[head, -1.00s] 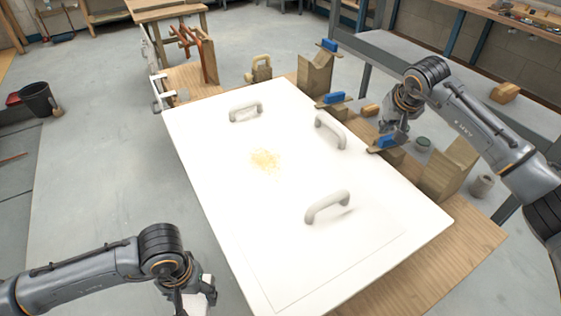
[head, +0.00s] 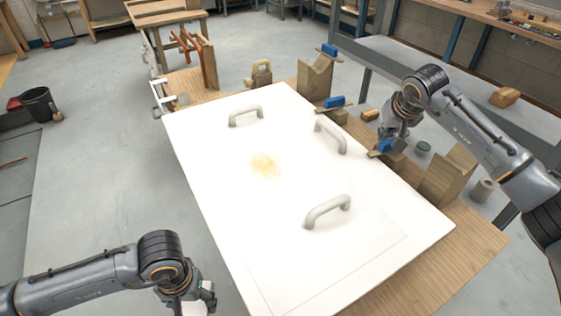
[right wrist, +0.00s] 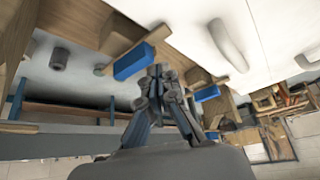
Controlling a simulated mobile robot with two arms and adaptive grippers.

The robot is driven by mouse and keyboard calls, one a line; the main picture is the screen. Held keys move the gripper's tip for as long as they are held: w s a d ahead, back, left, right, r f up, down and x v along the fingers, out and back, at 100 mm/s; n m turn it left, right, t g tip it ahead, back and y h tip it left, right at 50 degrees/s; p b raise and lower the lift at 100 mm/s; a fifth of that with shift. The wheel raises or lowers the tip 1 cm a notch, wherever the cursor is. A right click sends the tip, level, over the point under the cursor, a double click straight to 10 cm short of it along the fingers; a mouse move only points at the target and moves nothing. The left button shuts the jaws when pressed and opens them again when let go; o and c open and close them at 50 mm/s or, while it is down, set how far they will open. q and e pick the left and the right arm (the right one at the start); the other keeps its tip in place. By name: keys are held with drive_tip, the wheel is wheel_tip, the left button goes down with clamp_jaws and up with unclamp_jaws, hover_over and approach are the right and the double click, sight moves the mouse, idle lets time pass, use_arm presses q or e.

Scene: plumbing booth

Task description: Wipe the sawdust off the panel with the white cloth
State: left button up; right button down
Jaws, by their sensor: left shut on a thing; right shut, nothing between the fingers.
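The white panel (head: 225,180) lies flat on a wooden bench, with three pale handles standing on it. A tan patch of sawdust (head: 265,164) lies on its upper middle. My left gripper (head: 193,307) is at the bottom edge of the head view, left of the panel and partly cut off. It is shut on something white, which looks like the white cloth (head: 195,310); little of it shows. My right gripper (head: 393,134) is shut and empty beyond the panel's right edge, near a blue-handled clamp. It also shows in the right wrist view (right wrist: 158,72).
The handles (head: 327,211), (head: 246,116) and (head: 331,137) rise from the panel. Blue-handled clamps (head: 333,102) and wooden blocks (head: 315,75) line its right side. A black bucket (head: 38,103) stands on the floor at left. Bare panel surrounds the sawdust.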

sight(376, 154)
use_arm(q)
drive_tip(key=shift+f+b, duration=1.75)
use_arm(e)
drive_tip(key=shift+f, duration=2.95)
use_arm(q)
drive_tip(key=shift+r+p, duration=2.05)
use_arm(e)
wheel_tip(376, 154, up, 6)
drive_tip(key=shift+r, duration=0.1)
drive_tip(key=v, duration=1.2)
